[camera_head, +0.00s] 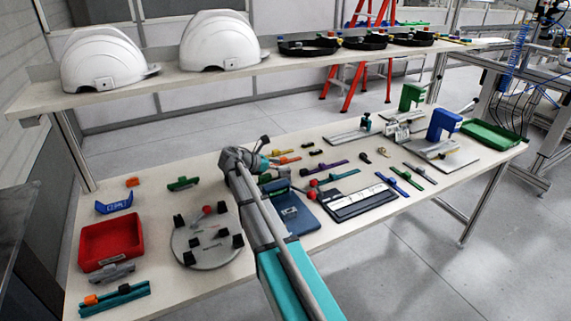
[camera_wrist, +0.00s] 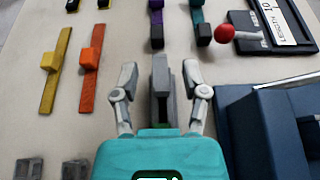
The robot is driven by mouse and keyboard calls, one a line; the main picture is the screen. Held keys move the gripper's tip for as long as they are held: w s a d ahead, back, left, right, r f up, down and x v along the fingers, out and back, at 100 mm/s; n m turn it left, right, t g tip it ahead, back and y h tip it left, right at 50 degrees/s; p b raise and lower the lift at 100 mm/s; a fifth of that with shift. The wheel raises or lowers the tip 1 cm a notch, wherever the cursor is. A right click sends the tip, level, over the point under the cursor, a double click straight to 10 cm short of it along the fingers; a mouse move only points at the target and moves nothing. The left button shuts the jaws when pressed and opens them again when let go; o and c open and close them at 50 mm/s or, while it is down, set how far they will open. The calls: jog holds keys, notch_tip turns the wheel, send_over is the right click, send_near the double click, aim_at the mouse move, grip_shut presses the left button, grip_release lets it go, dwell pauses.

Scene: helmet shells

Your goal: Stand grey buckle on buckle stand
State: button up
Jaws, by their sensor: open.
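My gripper (camera_wrist: 159,78) is open in the wrist view, one grey finger on each side of a long grey piece, which looks like the grey buckle (camera_wrist: 161,88). Gaps show between the fingers and this piece, and its near end meets the teal gripper body in the picture. A dark blue fixture (camera_wrist: 262,135) lies to the right; it also shows in the head view (camera_head: 291,213), partly behind my arm. I cannot tell for sure which thing is the buckle stand. In the head view my arm hides the fingertips and the grey piece.
Yellow (camera_wrist: 55,66) and orange (camera_wrist: 90,65) strips lie left of the gripper. Purple (camera_wrist: 157,30) and teal (camera_wrist: 202,25) strips lie ahead. A red knob (camera_wrist: 225,33) stands at the right. A round grey plate (camera_head: 208,241) and red tray (camera_head: 111,241) occupy the table's left.

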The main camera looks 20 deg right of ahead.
jog(key=p+v, duration=0.2)
jog(key=v, duration=0.6)
jog(key=shift+a+p, duration=0.2)
jog(key=shift+p, duration=0.2)
